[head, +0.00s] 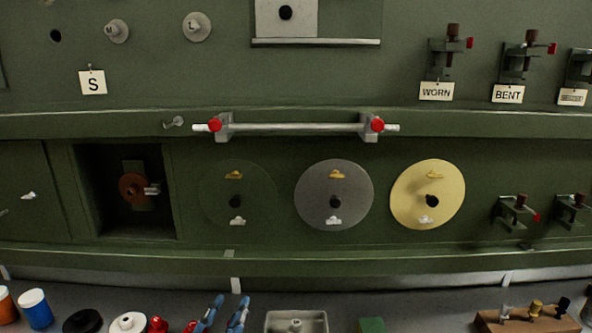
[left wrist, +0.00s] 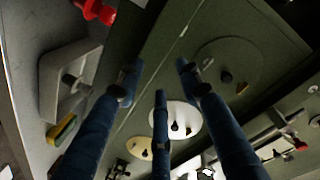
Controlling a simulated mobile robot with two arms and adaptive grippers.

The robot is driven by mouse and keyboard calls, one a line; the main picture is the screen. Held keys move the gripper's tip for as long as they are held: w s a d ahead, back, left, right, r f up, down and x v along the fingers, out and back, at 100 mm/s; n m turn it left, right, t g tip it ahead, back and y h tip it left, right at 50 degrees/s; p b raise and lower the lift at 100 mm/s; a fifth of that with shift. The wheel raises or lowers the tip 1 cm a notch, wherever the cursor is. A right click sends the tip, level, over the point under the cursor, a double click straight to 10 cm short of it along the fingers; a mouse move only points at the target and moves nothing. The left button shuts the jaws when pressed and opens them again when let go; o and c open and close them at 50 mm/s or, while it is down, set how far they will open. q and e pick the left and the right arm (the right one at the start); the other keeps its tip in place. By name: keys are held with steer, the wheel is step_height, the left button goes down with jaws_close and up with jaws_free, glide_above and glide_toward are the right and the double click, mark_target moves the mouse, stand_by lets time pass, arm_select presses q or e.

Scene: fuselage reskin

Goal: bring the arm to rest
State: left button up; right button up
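My left gripper (head: 224,316) shows at the bottom edge of the head view, with blue fingers pointing up in front of the bench. In the left wrist view the blue fingers of the left gripper (left wrist: 160,85) are spread apart, with nothing between them. The gripper is apart from the green wall and its discs. The rest of the left arm is below the head view. My right gripper shows in neither view.
A grey tray (head: 270,322) stands just right of my left gripper, with red items (head: 158,325) to its left. A blue cup (head: 36,308) and wooden rack (head: 528,322) stand farther out. A grey disc (head: 334,192), yellow disc (head: 428,194) and rail (head: 295,127) are on the wall.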

arm_select(q)
steer(key=s+a+f+n+g+y, duration=0.1)
steer(key=s+a+f+n+g, duration=0.15)
steer(key=s+f, duration=0.4)
steer(key=s+a+f+n+g, duration=0.1)
steer(key=s+a+f+g, duration=0.25)
steer(key=f, duration=0.55)
steer(key=s+a+f+n+g, duration=0.1)
steer(key=s+f+g, duration=0.35)
steer(key=s, duration=0.45)
steer(key=s+f+g, duration=0.3)
steer(key=s+f, duration=0.2)
steer(key=s, duration=0.5)
step_height(320, 180, down, 26)
steer(key=s+r+g, duration=0.1)
steer(key=s+a+f+g, duration=0.1)
steer(key=s+a+f, duration=0.2)
steer(key=s+f, duration=1.4)
steer(key=shift+s+a+f+b, duration=0.2)
steer(key=shift+s+f+b, duration=0.15)
steer(key=shift+f, duration=0.15)
